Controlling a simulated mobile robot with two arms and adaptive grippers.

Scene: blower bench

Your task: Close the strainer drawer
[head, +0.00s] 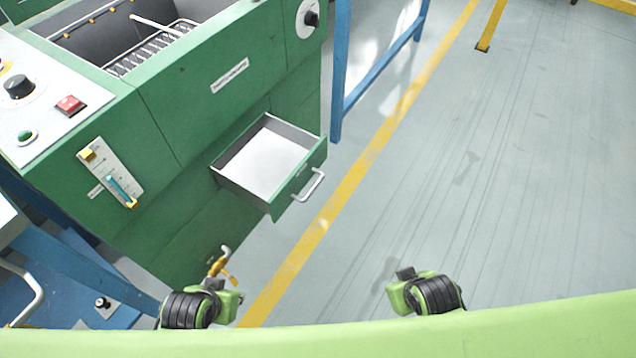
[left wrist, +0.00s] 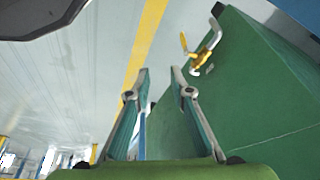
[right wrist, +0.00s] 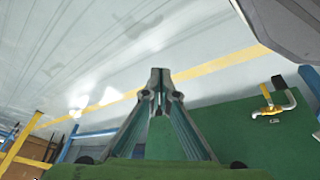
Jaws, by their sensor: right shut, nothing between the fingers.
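The strainer drawer (head: 300,178) stands pulled out of the green machine's front in the head view. It has a pale, empty floor, dark inner walls, a green front and a silver bar handle (head: 313,185). My left gripper (left wrist: 161,84) is open and empty in the left wrist view, with a gap between its fingertips. My right gripper (right wrist: 161,78) is shut and empty in the right wrist view, fingertips together. In the head view only my arms show low in the picture, well apart from the drawer, and the fingers cannot be made out. The drawer is not clearly visible in either wrist view.
The green machine (head: 160,130) fills the left, with a control panel (head: 50,105) and an open bin on top. A pipe with a yellow valve (head: 220,265) sticks out low. A blue frame (head: 341,70) stands behind. The floor (head: 480,180) to the right is clear.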

